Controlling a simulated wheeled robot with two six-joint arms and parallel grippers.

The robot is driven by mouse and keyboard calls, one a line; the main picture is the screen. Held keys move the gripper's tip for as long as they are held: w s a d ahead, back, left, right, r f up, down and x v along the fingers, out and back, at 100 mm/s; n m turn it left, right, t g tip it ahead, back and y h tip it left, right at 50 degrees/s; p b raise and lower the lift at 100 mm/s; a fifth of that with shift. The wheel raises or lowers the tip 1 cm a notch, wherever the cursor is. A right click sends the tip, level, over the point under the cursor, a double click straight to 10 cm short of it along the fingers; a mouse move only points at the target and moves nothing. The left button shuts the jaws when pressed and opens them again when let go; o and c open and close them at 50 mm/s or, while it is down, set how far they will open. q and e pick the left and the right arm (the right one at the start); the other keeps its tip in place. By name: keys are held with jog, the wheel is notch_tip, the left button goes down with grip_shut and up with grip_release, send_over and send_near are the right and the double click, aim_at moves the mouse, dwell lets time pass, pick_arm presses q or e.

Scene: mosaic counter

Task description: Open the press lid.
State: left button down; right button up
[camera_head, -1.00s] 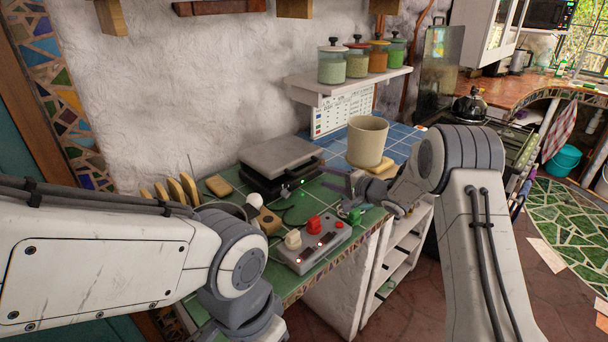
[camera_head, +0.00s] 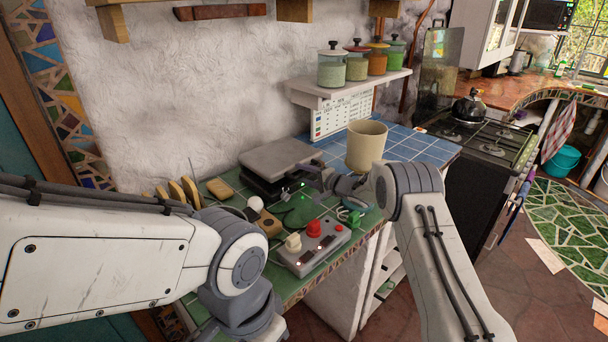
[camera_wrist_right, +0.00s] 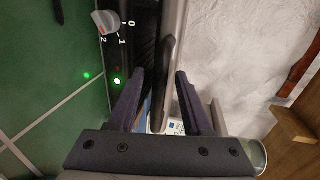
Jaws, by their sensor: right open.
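The press (camera_head: 268,187) stands on the green tiled counter against the wall, with its flat grey lid (camera_head: 276,157) lying shut over the dark base. My right gripper (camera_head: 312,174) is at the front right edge of the press. In the right wrist view the open right jaws (camera_wrist_right: 160,100) straddle the bar along the lid's edge (camera_wrist_right: 168,60), with gaps visible on both sides. A dial (camera_wrist_right: 106,23) marked 0, 1, 2 and a lit green lamp (camera_wrist_right: 117,81) show on the press front. My left arm crosses the lower left of the head view; its gripper is out of frame.
A control box (camera_head: 313,246) with red and cream knobs sits at the counter's front. A beige pot (camera_head: 366,146) stands right of the press, close to my right arm. A shelf (camera_head: 350,86) with several jars hangs above. Bread slices stand at the left.

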jog(key=shift+c, duration=0.3)
grip_shut()
dwell(1.1)
